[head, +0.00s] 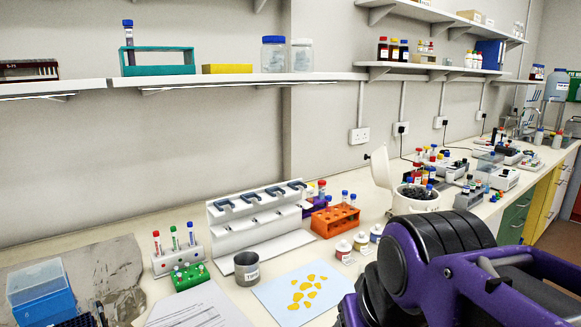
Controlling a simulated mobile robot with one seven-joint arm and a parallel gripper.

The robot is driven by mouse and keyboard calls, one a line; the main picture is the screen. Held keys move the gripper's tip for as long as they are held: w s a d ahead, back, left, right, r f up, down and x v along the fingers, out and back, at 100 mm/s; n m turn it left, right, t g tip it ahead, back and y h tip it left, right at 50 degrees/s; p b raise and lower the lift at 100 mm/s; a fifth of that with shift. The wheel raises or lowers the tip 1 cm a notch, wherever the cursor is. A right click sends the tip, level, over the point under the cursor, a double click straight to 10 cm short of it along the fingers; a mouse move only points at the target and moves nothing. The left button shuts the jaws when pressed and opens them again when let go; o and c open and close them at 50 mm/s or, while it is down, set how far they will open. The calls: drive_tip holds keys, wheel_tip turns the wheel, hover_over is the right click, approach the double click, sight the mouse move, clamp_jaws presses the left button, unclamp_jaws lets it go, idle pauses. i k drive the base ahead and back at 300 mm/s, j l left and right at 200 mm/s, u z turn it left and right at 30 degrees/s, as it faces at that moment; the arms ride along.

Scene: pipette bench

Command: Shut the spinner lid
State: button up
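The spinner (408,207) is a cream, rounded machine on the bench, right of the middle in the head view. Its lid (380,167) is open and stands raised at the spinner's left side. A dark round bowl or rotor shows in its open top. My purple and black arm is in front of the spinner and hides its lower front. My gripper is not visible in this view, so its distance from the lid cannot be seen.
Left of the spinner stand an orange tube rack (335,220), small labelled jars (343,250) and a white pipette stand (262,220). Tube racks and small devices crowd the bench behind and right of it. Wall shelves (240,79) hang above.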

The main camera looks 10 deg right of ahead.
sight(380, 172)
drive_tip(key=z, duration=0.6)
drive_tip(key=i+l+u, duration=0.1)
drive_tip(key=u, duration=0.7)
drive_tip(key=l+u, duration=0.25)
drive_tip(key=l, duration=0.2)
drive_tip(key=i+l+u, duration=0.1)
drive_tip(key=l+u, duration=0.15)
drive_tip(key=l, duration=0.2)
drive_tip(key=l+u, duration=0.2)
drive_tip(key=l, duration=0.6)
drive_tip(key=k+l+u, duration=0.1)
drive_tip(key=l, duration=0.25)
drive_tip(key=k+j+u, duration=0.1)
drive_tip(key=k+j, duration=0.15)
drive_tip(key=k+j+u, duration=0.1)
drive_tip(key=j, duration=0.35)
drive_tip(key=i+l+z, duration=0.1)
drive_tip(key=l, duration=0.2)
drive_tip(key=i+l, duration=0.1)
drive_tip(key=l, duration=0.2)
drive_tip(key=i+l+z, duration=0.15)
drive_tip(key=l, duration=0.15)
